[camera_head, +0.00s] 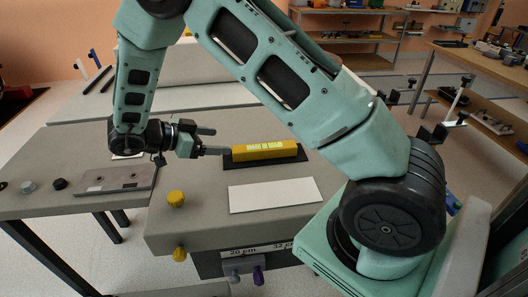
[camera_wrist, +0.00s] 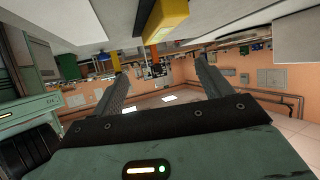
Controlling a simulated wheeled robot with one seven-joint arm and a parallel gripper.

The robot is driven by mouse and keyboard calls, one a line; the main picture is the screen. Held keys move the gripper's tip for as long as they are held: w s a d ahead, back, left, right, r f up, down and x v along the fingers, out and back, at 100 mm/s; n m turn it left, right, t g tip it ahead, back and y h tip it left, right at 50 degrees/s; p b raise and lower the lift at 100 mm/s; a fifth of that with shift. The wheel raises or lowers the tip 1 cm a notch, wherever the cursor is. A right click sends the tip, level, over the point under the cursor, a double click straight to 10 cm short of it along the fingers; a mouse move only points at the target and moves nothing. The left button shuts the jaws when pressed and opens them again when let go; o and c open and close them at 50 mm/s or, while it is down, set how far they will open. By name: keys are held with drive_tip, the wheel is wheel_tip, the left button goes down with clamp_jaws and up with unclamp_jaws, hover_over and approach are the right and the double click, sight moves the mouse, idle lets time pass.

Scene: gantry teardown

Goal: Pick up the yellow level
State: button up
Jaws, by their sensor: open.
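The yellow level (camera_head: 265,152) is a long bar with pale green windows along its top. It lies on a dark mat (camera_head: 300,160) on the grey table. My gripper (camera_head: 218,141) is to the left of the level, low over the table, with its fingers pointing right toward the level's left end. The fingers are spread and nothing is between them. In the wrist view the end of the level (camera_wrist: 165,20) shows at the top, beyond the open fingers of my gripper (camera_wrist: 160,68). Whether a fingertip touches the level, I cannot tell.
A white sheet (camera_head: 275,195) lies in front of the level. A yellow knob (camera_head: 176,198) stands at the table's left front. A grey plate (camera_head: 112,180) and small knobs (camera_head: 60,184) are on the left side table. Shelves (camera_head: 345,40) stand behind.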

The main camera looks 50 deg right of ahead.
approach(264, 147)
drive_tip(key=x, duration=0.1)
drive_tip(key=p+x, duration=0.1)
drive_tip(key=x, duration=0.1)
drive_tip(key=shift+d+r, duration=0.25)
drive_tip(key=shift+d, duration=0.2)
drive_tip(key=shift+f+p+x, duration=0.2)
drive_tip(key=shift+x, duration=1.15)
drive_tip(key=shift+f+p+x, duration=0.15)
drive_tip(key=shift+x, duration=1.15)
drive_tip(key=shift+a, duration=0.2)
clamp_jaws()
